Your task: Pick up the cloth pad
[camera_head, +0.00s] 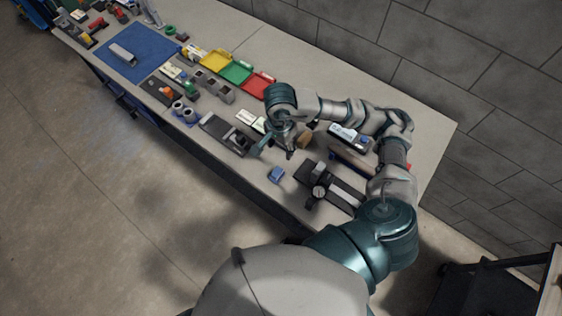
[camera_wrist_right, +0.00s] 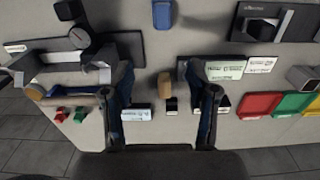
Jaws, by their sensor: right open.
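A small blue pad (camera_head: 276,174), which looks like the cloth pad, lies flat on the bench near its front edge. It also shows at the top middle of the right wrist view (camera_wrist_right: 162,14). My right gripper (camera_head: 278,150) is open and empty above the bench, a little behind the pad in the head view. In the right wrist view its two fingers (camera_wrist_right: 156,75) are spread wide, and the pad lies beyond their tips. My left gripper is not in view.
A black clamp-like fixture (camera_head: 319,191) stands right of the pad, and a dark device (camera_head: 226,134) lies left of it. A small tan block (camera_wrist_right: 165,86) shows between the fingers. Yellow, green and red trays (camera_head: 236,72) are farther left. Bare bench surrounds the pad.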

